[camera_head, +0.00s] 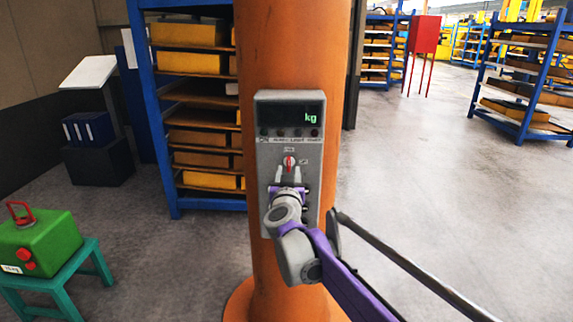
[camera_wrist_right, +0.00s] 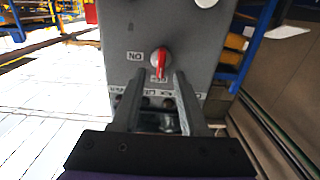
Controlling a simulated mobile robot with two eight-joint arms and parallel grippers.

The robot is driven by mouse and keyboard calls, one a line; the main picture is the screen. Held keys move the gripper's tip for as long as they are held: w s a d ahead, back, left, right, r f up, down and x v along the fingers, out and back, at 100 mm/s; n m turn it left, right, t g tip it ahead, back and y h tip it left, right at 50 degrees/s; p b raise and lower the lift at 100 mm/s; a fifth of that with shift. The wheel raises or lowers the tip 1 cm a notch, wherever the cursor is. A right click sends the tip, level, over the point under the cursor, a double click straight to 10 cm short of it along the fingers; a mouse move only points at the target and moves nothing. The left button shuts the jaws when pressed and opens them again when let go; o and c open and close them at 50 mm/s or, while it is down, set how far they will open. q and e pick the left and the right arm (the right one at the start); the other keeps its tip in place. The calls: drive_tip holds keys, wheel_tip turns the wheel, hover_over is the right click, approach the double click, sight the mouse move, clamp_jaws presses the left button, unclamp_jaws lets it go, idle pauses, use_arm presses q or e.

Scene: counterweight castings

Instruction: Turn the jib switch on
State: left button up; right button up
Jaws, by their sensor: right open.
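The jib switch is a red and white rotary knob (camera_head: 289,162) on the front of a grey control box (camera_head: 265,135) fixed to an orange column (camera_head: 290,45). The knob also shows in the right wrist view (camera_wrist_right: 160,62). Its pointer is toward the OFF label; the ON label (camera_wrist_right: 135,56) is a quarter turn away. My right gripper (camera_head: 287,176) is open, its fingers pointing at the box just below the knob in the head view. In the wrist view its fingertips (camera_wrist_right: 159,80) flank the knob's pointer end; I cannot tell whether they touch. My left gripper is out of view.
The box has a dark display (camera_head: 295,114) reading kg and a row of small buttons. A green casting (camera_head: 40,243) sits on a teal stool (camera_head: 70,275) at left. Blue shelving (camera_head: 150,100) stands behind the column.

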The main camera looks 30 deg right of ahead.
sight(289, 165)
drive_tip(key=shift+p+x, duration=0.3)
drive_tip(key=shift+x, duration=1.8)
clamp_jaws()
